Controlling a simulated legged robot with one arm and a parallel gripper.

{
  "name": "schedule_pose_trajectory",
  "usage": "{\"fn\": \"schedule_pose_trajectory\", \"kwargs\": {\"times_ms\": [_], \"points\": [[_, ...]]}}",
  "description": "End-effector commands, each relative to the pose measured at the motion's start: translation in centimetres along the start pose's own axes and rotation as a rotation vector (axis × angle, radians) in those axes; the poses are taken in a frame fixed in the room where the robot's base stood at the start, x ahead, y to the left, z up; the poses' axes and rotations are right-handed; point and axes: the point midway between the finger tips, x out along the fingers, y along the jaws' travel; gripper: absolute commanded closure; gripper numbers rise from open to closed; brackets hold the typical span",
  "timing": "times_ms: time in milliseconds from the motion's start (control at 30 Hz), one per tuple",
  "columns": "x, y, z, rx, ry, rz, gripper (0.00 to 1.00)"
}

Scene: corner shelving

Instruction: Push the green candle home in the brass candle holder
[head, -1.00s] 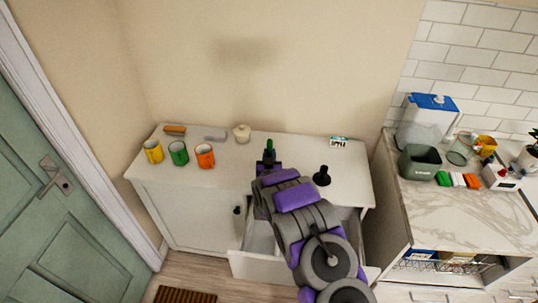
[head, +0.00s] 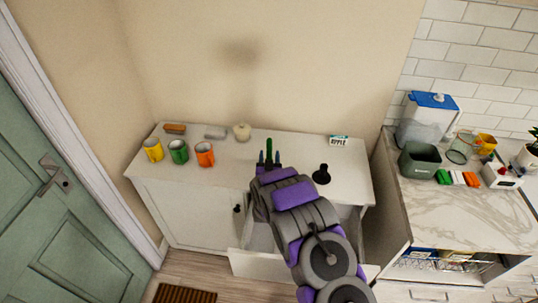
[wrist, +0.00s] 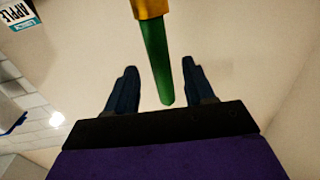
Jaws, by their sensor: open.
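The green candle (head: 269,148) stands on the white cabinet top, seen just beyond my gripper (head: 269,158). In the wrist view the candle (wrist: 158,60) runs from the brass candle holder (wrist: 150,8) at the top edge down to a free end between my fingers. The holder is cut off by the frame there, and my gripper hides it in the head view. My gripper (wrist: 155,92) is open, with a finger on each side of the candle and a visible gap to both. How deep the candle sits in the holder cannot be told.
Yellow (head: 153,150), green (head: 179,152) and orange (head: 205,154) mugs stand to the left. A pale lidded pot (head: 242,132) is behind. A black stand (head: 321,175) and an apple-labelled box (head: 338,142) are to the right. A cabinet drawer (head: 258,265) is open below my arm.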

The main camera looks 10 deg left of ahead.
Motion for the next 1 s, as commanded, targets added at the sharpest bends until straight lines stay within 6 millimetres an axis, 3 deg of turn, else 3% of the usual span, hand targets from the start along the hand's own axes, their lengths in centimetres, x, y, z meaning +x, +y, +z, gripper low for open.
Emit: {"fn": "schedule_pose_trajectory", "kwargs": {"times_ms": [700,1000], "points": [[-12.6,-0.2,0.1,-0.002,-0.005,-0.002,0.47],[-15.6,-0.1,0.1,-0.001,-0.002,0.000,0.47]]}}
